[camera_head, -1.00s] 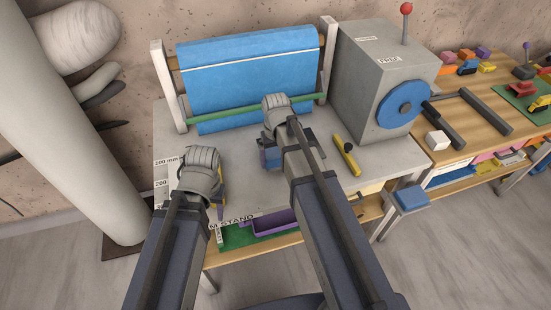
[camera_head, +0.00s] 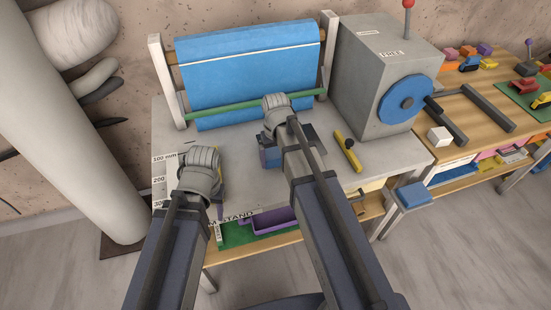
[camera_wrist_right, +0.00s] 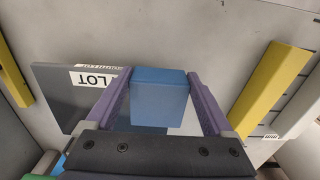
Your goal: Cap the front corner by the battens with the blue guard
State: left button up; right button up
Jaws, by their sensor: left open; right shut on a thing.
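My right gripper (camera_wrist_right: 158,100) is shut on a blue block (camera_wrist_right: 158,88), which sits between its purple fingers in the right wrist view. In the head view the blue block (camera_head: 269,157) shows partly under my right wrist, above the grey bench top (camera_head: 385,160). My left gripper (camera_head: 216,190) is over the left front of the bench top; its fingers are mostly hidden by the wrist. Two dark bars, perhaps the battens (camera_head: 487,110), lie on the wooden bench at right. I cannot tell whether the held block touches anything.
A dark plate (camera_wrist_right: 60,90) labelled LOT lies left of the held block. A yellow bar (camera_head: 347,152) lies to its right. A grey box with a blue disc (camera_head: 404,99) stands at the back right. A blue roll (camera_head: 250,80) hangs behind. Another blue block (camera_head: 412,195) is beyond the right front.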

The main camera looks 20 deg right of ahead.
jog(key=shift+f+b, duration=0.45)
jog(key=shift+f, duration=0.15)
jog(key=o, duration=1.1)
jog(key=shift+r, duration=0.2)
notch_tip(320, 180, up, 8)
jog(key=p, duration=0.8)
jog(key=shift+f, duration=0.2)
jog(key=s+a+n, duration=0.1)
jog(key=s+a, duration=0.2)
jog(key=s, duration=0.1)
jog(key=s+a+n, duration=0.1)
jog(key=s+a, duration=0.3)
jog(key=s, duration=0.1)
jog(key=s+a+n+h, duration=0.1)
jog(key=s+a, duration=0.2)
jog(key=s, duration=0.2)
jog(key=shift+s+a+f+b, duration=0.15)
jog(key=shift+a+f+b, duration=0.1)
jog(key=shift+b, duration=0.1)
